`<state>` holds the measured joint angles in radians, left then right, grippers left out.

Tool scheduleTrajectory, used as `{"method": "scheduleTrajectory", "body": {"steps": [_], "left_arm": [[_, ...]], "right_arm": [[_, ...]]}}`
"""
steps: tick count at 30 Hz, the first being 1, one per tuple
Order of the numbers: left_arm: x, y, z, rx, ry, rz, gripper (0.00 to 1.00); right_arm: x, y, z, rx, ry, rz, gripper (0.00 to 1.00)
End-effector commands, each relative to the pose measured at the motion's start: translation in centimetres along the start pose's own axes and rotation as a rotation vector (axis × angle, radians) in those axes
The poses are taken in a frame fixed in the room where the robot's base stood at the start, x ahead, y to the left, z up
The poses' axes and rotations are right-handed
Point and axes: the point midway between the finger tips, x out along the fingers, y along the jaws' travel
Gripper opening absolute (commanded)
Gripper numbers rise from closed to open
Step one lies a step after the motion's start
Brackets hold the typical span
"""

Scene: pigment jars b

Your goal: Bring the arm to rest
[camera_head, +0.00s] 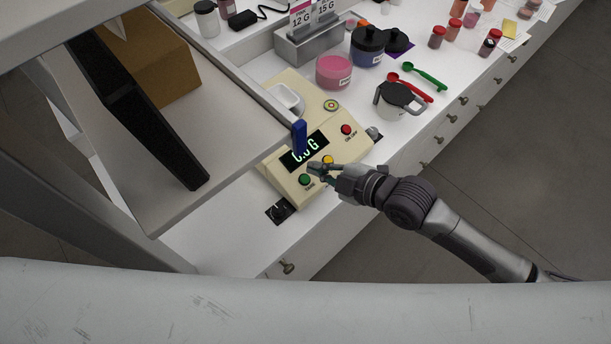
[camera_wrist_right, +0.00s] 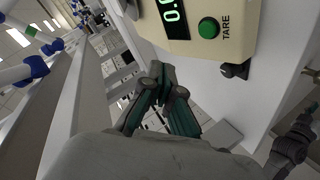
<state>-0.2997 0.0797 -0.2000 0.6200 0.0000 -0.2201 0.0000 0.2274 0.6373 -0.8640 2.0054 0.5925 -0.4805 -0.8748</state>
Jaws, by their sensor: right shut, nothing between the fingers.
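My right gripper (camera_head: 318,170) is shut and empty. In the head view it hovers over the front of the cream scale (camera_head: 352,150), close to its buttons; I cannot tell whether it touches them. The scale has a lit green display, a green button (camera_head: 305,179), a yellow button (camera_head: 328,160) and a red button (camera_head: 346,129). In the right wrist view my right gripper (camera_wrist_right: 163,82) shows its fingers together, just off the scale's edge, with the green button (camera_wrist_right: 208,28) above and to the right.
A shelf (camera_head: 215,150) with a cardboard box (camera_head: 160,60) overhangs the table's left side. Open floor lies at right.

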Motion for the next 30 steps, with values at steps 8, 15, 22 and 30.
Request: {"method": "scheduleTrajectory", "body": {"steps": [8, 15, 22, 30], "left_arm": [[0.0, 0.0, 0.0, 0.000, 0.000, 0.000, 0.40], [0.0, 0.0, 0.0, 0.000, 0.000, 0.000, 0.40], [0.0, 0.0, 0.0, 0.000, 0.001, 0.000, 0.40], [0.0, 0.0, 0.0, 0.000, 0.000, 0.000, 0.40]], "right_arm": [[0.0, 0.0, 0.0, 0.000, 0.000, 0.000, 0.00], [-1.0, -1.8, -1.0, 0.206, -0.086, -0.020, 0.00], [-8.1, -5.9, 3.1, 0.768, -0.476, 0.025, 0.00], [-16.1, -10.8, 6.8, 1.149, -0.821, 0.111, 0.00]]}}
